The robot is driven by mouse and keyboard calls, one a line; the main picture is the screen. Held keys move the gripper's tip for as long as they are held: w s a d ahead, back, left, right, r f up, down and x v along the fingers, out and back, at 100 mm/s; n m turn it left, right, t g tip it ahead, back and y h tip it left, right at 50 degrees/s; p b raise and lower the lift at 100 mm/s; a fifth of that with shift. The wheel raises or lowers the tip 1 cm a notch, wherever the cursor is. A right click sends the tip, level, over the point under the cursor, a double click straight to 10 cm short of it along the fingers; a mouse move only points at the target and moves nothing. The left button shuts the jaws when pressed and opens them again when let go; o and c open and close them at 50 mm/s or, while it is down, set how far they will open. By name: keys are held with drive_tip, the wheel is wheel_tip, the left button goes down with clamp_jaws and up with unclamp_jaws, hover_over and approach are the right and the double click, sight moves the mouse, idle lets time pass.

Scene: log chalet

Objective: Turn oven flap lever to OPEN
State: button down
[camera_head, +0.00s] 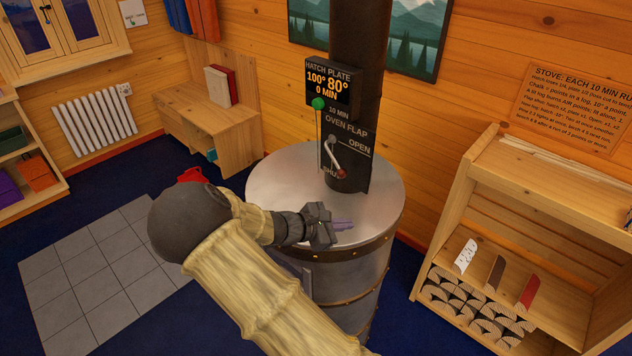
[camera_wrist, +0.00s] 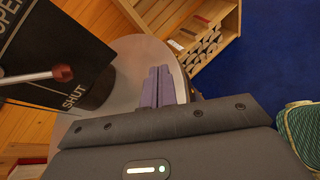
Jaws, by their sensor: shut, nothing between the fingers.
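The oven flap lever (camera_head: 334,155) is a pale metal rod with a dark red knob, on a black plate on the stove pipe. It slants down and right, its knob near the SHUT label and below the OPEN label. In the wrist view the lever (camera_wrist: 35,76) and its knob (camera_wrist: 62,73) show at the left, close to the word SHUT. My gripper (camera_head: 350,225) is shut and empty over the stove's round top, in front of and below the lever, apart from it. Its purple fingers also show together in the wrist view (camera_wrist: 158,86).
The stove's top (camera_head: 275,180) is bare around my gripper. A green ball (camera_head: 318,103) on a thin rod hangs beside the plate, under the display (camera_head: 331,86). A log shelf (camera_head: 480,220) stands to the right. Something red (camera_head: 193,175) shows behind my arm.

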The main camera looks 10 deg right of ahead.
drive_tip(key=s+d+f+m+g+y, duration=0.1)
drive_tip(key=s+f+m+g+y, duration=0.1)
drive_tip(key=s+m+g+y, duration=0.5)
drive_tip(key=s+a+r+m+t+y, duration=0.2)
drive_tip(key=s+r+m+t+y, duration=0.1)
drive_tip(key=s+r+m, duration=0.1)
drive_tip(key=s+a+r+m+t+y, duration=0.2)
drive_tip(key=s+r+m+t, duration=0.1)
drive_tip(key=s+m, duration=0.3)
drive_tip(key=shift+s+a+r+y, duration=0.4)
drive_tip(key=shift+s, duration=0.35)
drive_tip(key=shift+w, duration=0.1)
